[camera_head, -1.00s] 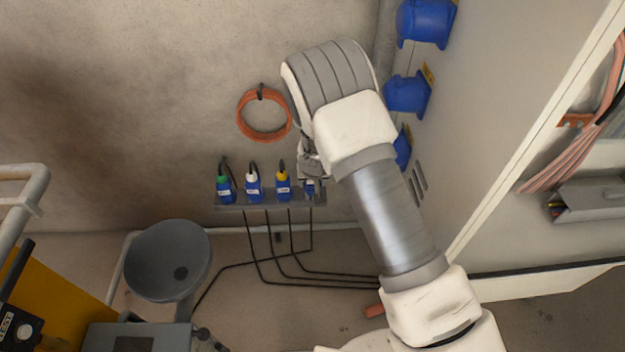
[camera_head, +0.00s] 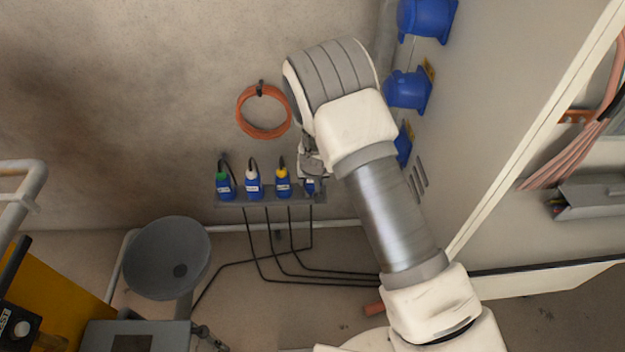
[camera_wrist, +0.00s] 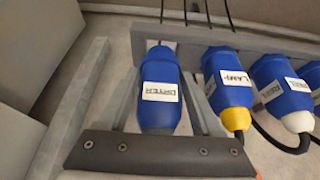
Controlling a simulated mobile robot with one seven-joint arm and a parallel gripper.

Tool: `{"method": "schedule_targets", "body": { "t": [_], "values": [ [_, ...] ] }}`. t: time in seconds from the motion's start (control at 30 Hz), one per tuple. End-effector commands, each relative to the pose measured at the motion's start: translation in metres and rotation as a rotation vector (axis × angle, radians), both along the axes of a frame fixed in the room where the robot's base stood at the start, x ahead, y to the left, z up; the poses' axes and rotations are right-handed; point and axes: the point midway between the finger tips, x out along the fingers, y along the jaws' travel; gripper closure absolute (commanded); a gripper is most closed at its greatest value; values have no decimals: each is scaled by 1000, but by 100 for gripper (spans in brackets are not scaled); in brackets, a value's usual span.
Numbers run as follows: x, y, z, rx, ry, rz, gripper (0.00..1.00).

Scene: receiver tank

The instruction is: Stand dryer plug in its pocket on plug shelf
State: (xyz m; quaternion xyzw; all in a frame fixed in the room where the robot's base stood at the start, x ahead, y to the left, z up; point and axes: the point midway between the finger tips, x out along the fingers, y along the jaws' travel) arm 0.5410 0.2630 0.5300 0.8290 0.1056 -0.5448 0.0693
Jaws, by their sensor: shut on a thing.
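The dryer plug (camera_wrist: 158,92) is blue with a white DRYER label. My gripper (camera_wrist: 160,80) is shut on it, with one grey finger on each side. The plug's far end is at the left end of the plug shelf (camera_wrist: 190,48) in the wrist view. Whether it is fully seated in its pocket is hidden. In the head view my gripper (camera_head: 313,172) is at the right end of the grey shelf (camera_head: 265,202), with a little blue of the dryer plug (camera_head: 311,187) below it.
A yellow-ended LAMP plug (camera_wrist: 230,82) stands close beside my right finger in the wrist view, then a white-ended plug (camera_wrist: 280,90). A green-topped plug (camera_head: 224,186) is farthest left in the head view. A cabinet with blue sockets (camera_head: 408,90) stands right of my arm.

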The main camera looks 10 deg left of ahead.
Motion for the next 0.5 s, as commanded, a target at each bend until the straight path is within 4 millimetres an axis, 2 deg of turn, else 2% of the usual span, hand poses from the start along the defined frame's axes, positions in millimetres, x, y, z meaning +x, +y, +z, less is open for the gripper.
{"method": "schedule_targets", "body": {
  "t": [0.5],
  "values": [
    [0, 0, -8, 0, -1, 0, 100]
  ]
}}
